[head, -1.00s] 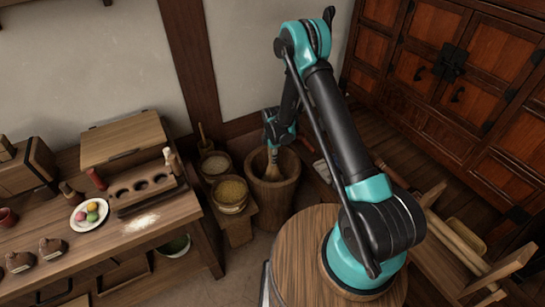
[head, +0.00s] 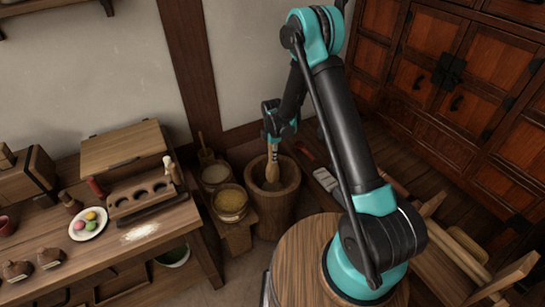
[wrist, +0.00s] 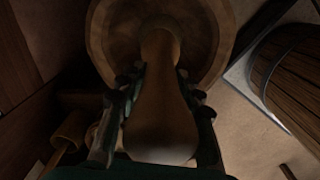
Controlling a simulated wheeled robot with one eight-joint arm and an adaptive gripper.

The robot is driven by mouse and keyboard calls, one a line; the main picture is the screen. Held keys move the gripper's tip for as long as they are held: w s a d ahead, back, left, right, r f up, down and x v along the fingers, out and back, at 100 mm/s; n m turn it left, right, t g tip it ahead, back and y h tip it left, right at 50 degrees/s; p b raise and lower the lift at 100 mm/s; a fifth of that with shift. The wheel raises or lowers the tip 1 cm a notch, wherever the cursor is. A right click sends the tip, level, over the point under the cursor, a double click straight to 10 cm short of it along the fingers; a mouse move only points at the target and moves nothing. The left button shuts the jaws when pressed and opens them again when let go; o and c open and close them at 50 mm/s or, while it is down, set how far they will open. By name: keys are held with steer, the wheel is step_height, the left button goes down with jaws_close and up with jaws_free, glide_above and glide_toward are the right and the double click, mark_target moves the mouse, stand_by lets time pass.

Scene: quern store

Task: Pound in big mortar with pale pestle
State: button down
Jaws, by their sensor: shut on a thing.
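The big wooden mortar (head: 270,208) stands on the floor by the wall. My gripper (head: 280,138) is above it, shut on the pale wooden pestle (head: 272,168). The pestle hangs roughly upright, with its lower end inside the mortar's mouth. In the wrist view the pestle (wrist: 160,105) runs between the fingers of my gripper (wrist: 160,85), and its far end overlaps the mortar's bowl (wrist: 112,30). I cannot tell whether the pestle touches the bottom.
A low stand left of the mortar holds a grain tub (head: 230,202) and a paler tub (head: 215,174). The workbench (head: 165,228) at left carries a plate of coloured balls (head: 88,221). A round wooden top (head: 300,262) is in front. Cabinets (head: 440,75) line the right.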

mark_target(273, 165)
step_height(273, 165, down, 7)
steer(key=shift+f, duration=0.5)
step_height(273, 165, up, 8)
stand_by(0.6)
steer(key=shift+r, duration=0.1)
step_height(273, 165, up, 9)
stand_by(0.5)
stand_by(0.4)
